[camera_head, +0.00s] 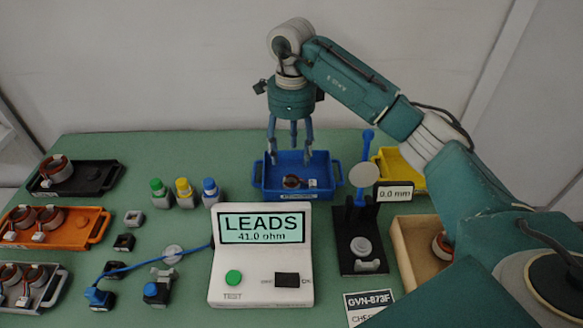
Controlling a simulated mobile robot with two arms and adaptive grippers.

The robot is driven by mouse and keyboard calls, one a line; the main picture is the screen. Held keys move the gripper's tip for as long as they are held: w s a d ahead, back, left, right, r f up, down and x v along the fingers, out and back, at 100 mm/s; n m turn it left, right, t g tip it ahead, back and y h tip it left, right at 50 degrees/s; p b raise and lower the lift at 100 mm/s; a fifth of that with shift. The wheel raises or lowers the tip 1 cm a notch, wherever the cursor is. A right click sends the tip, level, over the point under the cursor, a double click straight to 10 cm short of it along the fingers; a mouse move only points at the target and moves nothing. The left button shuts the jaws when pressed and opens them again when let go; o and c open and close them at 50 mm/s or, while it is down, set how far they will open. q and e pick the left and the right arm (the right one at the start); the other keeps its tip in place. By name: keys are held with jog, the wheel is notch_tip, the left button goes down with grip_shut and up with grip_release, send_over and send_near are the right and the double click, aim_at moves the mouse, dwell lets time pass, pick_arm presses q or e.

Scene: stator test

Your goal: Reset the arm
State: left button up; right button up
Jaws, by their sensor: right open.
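My right arm reaches in from the right, and its gripper (290,157) points straight down over the blue tray (267,192). Its fingers are apart with nothing between them. My left gripper is not in view.
The tester (222,280) reads "LEADS 41.0 ohm". A height gauge (347,260) reads 0.0 mm. Black (105,180), orange (75,242) and grey (48,296) trays with stators line the left. A wooden box (402,250) and yellow tray (398,165) are partly behind my arm.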

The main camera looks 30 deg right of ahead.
jog(key=shift+r, duration=0.95)
